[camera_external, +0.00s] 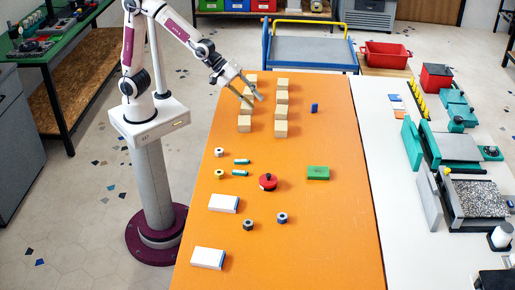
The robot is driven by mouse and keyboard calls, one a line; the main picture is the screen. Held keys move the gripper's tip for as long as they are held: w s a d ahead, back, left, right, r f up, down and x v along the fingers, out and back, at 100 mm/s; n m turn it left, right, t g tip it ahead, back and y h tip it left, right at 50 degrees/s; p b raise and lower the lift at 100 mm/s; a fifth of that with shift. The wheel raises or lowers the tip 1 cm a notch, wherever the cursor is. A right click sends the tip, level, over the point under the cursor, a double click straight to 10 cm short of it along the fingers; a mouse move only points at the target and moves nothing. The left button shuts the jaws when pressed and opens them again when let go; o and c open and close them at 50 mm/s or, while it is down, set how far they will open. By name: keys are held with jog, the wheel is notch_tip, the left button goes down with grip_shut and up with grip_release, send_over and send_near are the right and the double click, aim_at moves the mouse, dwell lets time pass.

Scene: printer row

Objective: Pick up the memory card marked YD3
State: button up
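No marking YD3 can be read at this size, so I cannot tell which thing is the memory card. A small dark blue piece (314,108) stands alone on the orange table (340,220), right of the wooden blocks, and could be a card. My gripper (254,101) is over the far left part of the table, among the wooden blocks. Its two fingers are spread apart, pointing down and to the right. I see nothing clearly held between them, and the blue piece is to their right, apart from them.
Wooden blocks (281,129) stand in two columns near my gripper. White boxes (224,204), a red round thing (268,182), a green block (318,173), nuts and small cylinders lie nearer. The table's right side is mostly clear. A white bench (385,135) with machines adjoins on the right.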

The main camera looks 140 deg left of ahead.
jog(key=w+a+f+n+y, duration=0.1)
jog(key=a+f+n, duration=0.1)
jog(key=a+n, duration=0.3)
jog(key=w+a+f+n+y, duration=0.1)
jog(key=a+f+n, duration=0.15)
jog(key=a, duration=0.45)
jog(key=n+g+y, duration=0.4)
jog(key=n+y, duration=0.2)
jog(key=n, duration=1.2)
send_near(314, 108)
jog(key=a, duration=0.3)
jog(key=shift+s+r+m, duration=0.2)
jog(key=shift+s+m, duration=0.05)
jog(key=shift+s, duration=0.05)
jog(key=shift+w+a, duration=0.1)
jog(key=shift+x, duration=1.2)
